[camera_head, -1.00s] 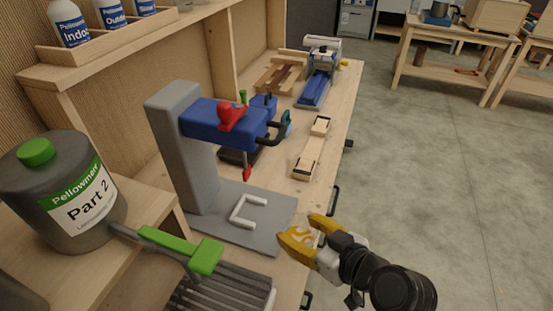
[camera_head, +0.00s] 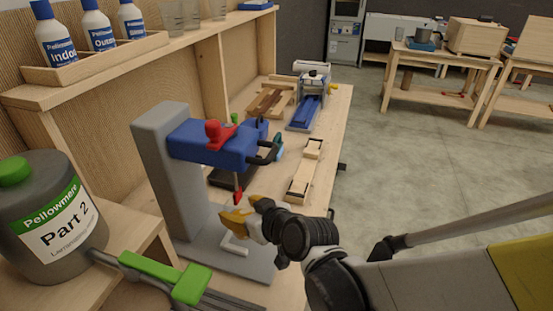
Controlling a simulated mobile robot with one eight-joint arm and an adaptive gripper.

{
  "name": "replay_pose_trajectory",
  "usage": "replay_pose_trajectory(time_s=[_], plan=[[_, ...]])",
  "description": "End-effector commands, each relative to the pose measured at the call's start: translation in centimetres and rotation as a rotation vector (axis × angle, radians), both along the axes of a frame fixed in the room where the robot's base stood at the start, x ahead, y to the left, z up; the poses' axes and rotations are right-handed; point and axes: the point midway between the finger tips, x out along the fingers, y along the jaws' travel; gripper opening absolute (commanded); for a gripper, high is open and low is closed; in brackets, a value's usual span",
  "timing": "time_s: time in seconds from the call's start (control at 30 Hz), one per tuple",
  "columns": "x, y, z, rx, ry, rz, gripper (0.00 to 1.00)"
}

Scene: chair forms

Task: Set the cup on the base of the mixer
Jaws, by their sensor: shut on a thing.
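The mixer has a grey column, a blue head (camera_head: 215,143) with a red knob, and a red-tipped spindle pointing down. Its flat grey base (camera_head: 205,250) carries a white angled bracket (camera_head: 232,246). My gripper (camera_head: 238,218) has yellow fingers and reaches in from the right, just below the spindle tip and over the base near the bracket. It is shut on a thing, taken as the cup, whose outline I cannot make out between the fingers. Whether that thing touches the base cannot be told.
A grey Part 2 jug (camera_head: 45,220) and a green-handled tool (camera_head: 165,275) are at the front left. Bottles (camera_head: 55,35) and clear glasses (camera_head: 172,18) stand on the shelf. A wooden block (camera_head: 304,172) and a blue vise (camera_head: 305,112) lie behind on the bench.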

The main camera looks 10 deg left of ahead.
Motion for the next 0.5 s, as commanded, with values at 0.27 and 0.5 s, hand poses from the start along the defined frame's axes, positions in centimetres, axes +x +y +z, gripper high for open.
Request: replay_pose_trajectory(time_s=[0.27,0.5], plan=[[0.4,0.5,-3.8,0.001,-0.001,0.000,0.41],[0.4,0.5,-3.5,0.000,0.000,0.000,0.41]])
